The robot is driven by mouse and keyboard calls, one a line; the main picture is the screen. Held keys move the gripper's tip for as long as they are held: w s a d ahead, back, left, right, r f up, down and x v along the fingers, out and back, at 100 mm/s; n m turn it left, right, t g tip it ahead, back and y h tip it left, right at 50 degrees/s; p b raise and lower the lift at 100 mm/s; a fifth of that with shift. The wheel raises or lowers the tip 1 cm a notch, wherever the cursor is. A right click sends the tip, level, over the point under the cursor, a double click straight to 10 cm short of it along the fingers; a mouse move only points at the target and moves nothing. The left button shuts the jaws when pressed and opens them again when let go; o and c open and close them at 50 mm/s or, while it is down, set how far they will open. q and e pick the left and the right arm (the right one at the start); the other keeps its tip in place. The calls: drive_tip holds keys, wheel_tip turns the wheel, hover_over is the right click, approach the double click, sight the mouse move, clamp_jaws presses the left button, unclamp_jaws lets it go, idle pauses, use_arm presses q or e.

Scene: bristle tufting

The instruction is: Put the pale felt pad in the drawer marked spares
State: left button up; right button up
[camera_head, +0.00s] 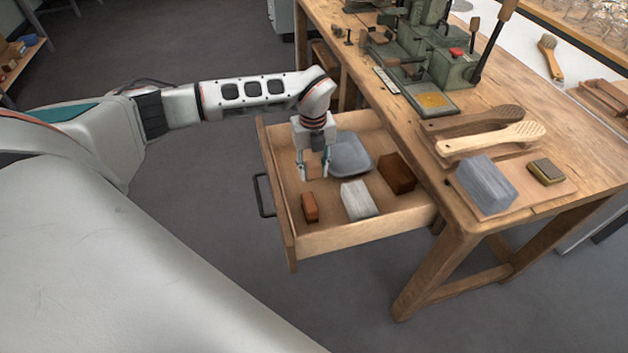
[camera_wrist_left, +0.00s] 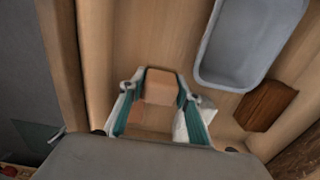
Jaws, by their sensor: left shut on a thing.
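My left gripper (camera_head: 314,175) is shut on a small peach-tan block (camera_head: 315,167), inside or just above the open drawer (camera_head: 330,243). In the left wrist view the block (camera_wrist_left: 161,86) sits between the two teal-sided fingers. I cannot tell from its surface whether it is the felt pad. A pale grey-white block (camera_head: 358,200), which could also be a pad, lies on the drawer floor to the gripper's right. No spares marking on the drawer is readable. My right gripper is not in view.
The drawer also holds a grey tray (camera_head: 351,154), a dark brown block (camera_head: 397,173) and a small red-brown block (camera_head: 310,207). Brushes (camera_head: 490,138), a grey block (camera_head: 486,185) and a green machine (camera_head: 425,50) stand on the bench above. Bare drawer floor shows between the things.

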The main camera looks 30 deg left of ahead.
sight(313, 189)
use_arm(q)
wheel_tip(313, 189, down, 5)
drive_tip(key=shift+s+r+b, duration=0.1)
drive_tip(key=shift+b, duration=0.35)
drive_tip(key=o, duration=1.2)
